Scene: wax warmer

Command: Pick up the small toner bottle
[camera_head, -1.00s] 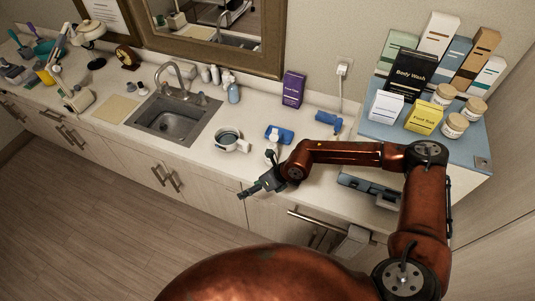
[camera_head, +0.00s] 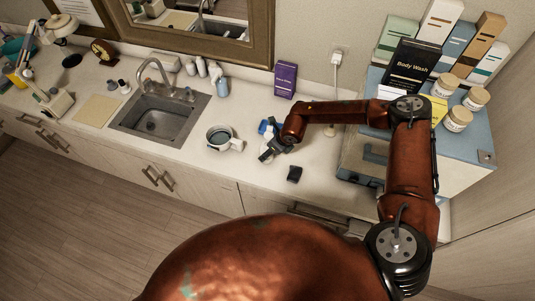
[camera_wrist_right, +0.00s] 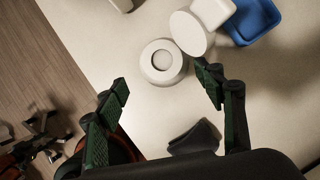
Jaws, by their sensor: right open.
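A small white round container (camera_wrist_right: 162,62), seen from above in the right wrist view, has a pale round top; it may be the toner bottle, but no label shows. My right gripper (camera_wrist_right: 162,82) is open and empty. Its fingertips are either side of the container's near edge, the right one closer to it. In the head view my right gripper (camera_head: 270,153) is low over the counter, right of the white handled pot (camera_head: 219,138), and hides most of what is under it. My left gripper is not in view.
A white disc-topped item (camera_wrist_right: 189,34) and a blue tray (camera_wrist_right: 253,22) lie just beyond the container. A dark object (camera_head: 294,174) lies nearby on the counter. A purple box (camera_head: 285,80) stands behind. The blue case (camera_head: 375,150) is at right.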

